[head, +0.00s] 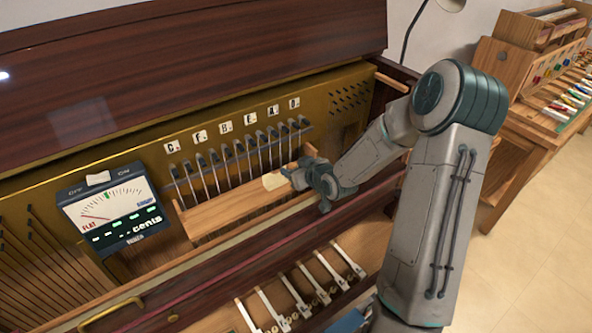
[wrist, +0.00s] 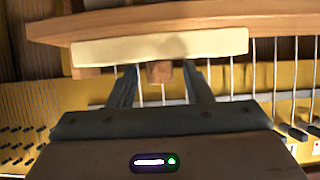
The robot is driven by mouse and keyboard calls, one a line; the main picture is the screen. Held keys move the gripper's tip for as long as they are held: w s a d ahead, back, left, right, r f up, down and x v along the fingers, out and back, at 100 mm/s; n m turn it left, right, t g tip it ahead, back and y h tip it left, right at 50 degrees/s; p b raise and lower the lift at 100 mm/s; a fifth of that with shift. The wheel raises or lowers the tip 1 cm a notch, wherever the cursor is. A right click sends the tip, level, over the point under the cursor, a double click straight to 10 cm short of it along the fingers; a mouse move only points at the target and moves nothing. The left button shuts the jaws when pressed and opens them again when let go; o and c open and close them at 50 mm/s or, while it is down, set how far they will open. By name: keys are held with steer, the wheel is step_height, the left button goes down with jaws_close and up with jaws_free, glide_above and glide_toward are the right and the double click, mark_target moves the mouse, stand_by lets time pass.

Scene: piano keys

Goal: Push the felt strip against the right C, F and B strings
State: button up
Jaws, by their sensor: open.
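The cream felt strip (head: 274,181) shows at the right part of a wooden rail (head: 225,212) in front of the strings (head: 232,170). In the wrist view the felt strip (wrist: 160,47) runs along the wooden rail (wrist: 280,24), with a small wooden block (wrist: 160,72) below its middle. My gripper (head: 296,178) is at the strip's right end in the head view. In the wrist view my gripper (wrist: 161,74) is open, its fingers either side of the block. I cannot tell whether they touch it. Letter tags C (head: 172,147), F (head: 200,135) and B (head: 224,128) sit above the strings.
E (head: 249,118), A (head: 273,109) and D (head: 294,102) tags stand right of B. A tuner meter (head: 105,210) stands at the rail's left. The hinged lid (head: 190,50) is above. Piano keys (head: 300,285) lie below. A side bench (head: 530,120) stands at right.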

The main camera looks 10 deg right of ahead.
steer(key=c, duration=0.8)
steer(key=shift+r, duration=0.15)
steer(key=shift+r+p, duration=0.95)
steer(key=shift+r, duration=0.5)
steer(key=shift+a+f, duration=0.1)
